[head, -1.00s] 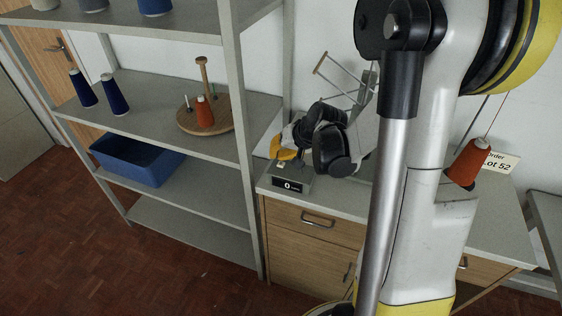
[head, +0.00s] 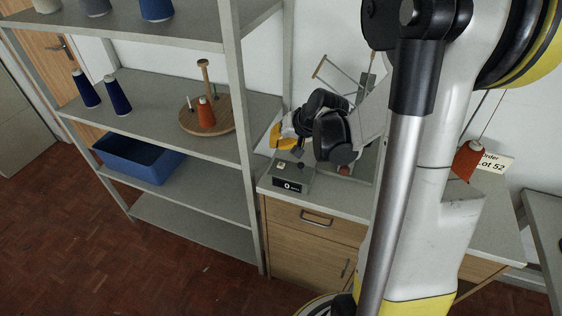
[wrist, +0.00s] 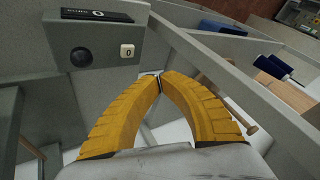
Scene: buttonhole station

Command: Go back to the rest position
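My gripper (head: 275,138) is at the left end of the worktop, just above a small grey box with a display. In the wrist view its two yellow fingers (wrist: 160,79) meet at the tips, with nothing between them. The small grey box (head: 300,169) has a dark display reading 0. In the wrist view this box (wrist: 68,30) shows a round black button and a small white key marked 0. My arm hides much of the worktop.
A grey shelf unit (head: 231,90) stands left, with blue cones (head: 117,95), a round wooden stand (head: 222,123) holding an orange cone (head: 206,112), and a blue bin (head: 140,170). Another orange cone (head: 466,161) stands by an order card (head: 494,163) at right.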

